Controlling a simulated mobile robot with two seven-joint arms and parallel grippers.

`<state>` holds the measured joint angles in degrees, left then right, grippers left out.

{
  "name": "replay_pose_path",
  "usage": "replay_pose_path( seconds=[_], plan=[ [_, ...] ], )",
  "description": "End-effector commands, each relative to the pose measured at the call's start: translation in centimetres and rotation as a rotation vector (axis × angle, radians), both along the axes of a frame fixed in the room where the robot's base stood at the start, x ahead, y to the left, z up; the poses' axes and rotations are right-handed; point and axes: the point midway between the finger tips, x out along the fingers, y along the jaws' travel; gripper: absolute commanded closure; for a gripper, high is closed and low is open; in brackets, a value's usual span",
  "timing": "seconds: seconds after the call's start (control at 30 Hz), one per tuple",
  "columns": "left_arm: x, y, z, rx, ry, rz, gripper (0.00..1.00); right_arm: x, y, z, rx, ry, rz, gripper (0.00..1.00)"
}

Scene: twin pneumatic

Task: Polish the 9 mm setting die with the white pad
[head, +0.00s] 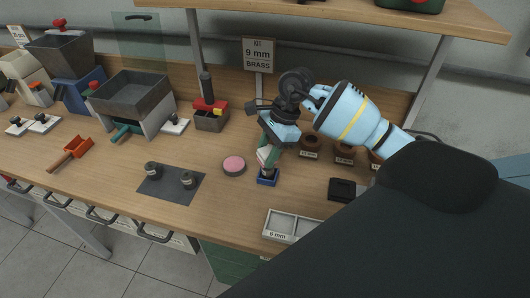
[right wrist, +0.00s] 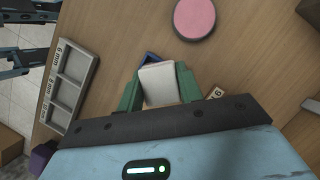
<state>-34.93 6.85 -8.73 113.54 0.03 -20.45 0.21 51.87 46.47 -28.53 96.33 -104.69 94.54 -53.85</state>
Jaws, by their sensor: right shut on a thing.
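My right gripper (head: 266,156) is shut on a white pad (right wrist: 160,84), whose block shows between the green fingers in the right wrist view. In the head view the pad is just above or at a small blue holder (head: 268,178); I cannot tell whether they touch. The holder's blue edge shows beyond the pad in the right wrist view (right wrist: 150,57). My left gripper is not seen.
A pink-topped round tin (head: 233,165) lies between mat and holder. A sectioned white tray (head: 290,226) is at the front edge, a black box (head: 341,190) to the right. A sign reading "KIT 9 mm BRASS" (head: 258,54) and brown cups (head: 310,147) are behind.

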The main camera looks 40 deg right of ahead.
Motion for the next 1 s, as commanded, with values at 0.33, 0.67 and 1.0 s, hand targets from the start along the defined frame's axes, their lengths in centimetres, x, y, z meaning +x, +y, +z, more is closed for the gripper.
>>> replay_pose_path(
  seconds=[0.33, 0.67, 1.0],
  plan=[
    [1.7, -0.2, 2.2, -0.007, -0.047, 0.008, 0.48, -0.6, -0.5, 4.1, -0.002, -0.007, -0.009, 0.89],
    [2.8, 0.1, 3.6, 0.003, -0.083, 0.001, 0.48, -1.4, -0.9, 7.1, 0.0, -0.008, -0.016, 0.89],
    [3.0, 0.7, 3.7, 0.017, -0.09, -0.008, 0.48, -1.9, -1.0, 8.2, 0.0, -0.001, -0.021, 0.89]
  ],
)
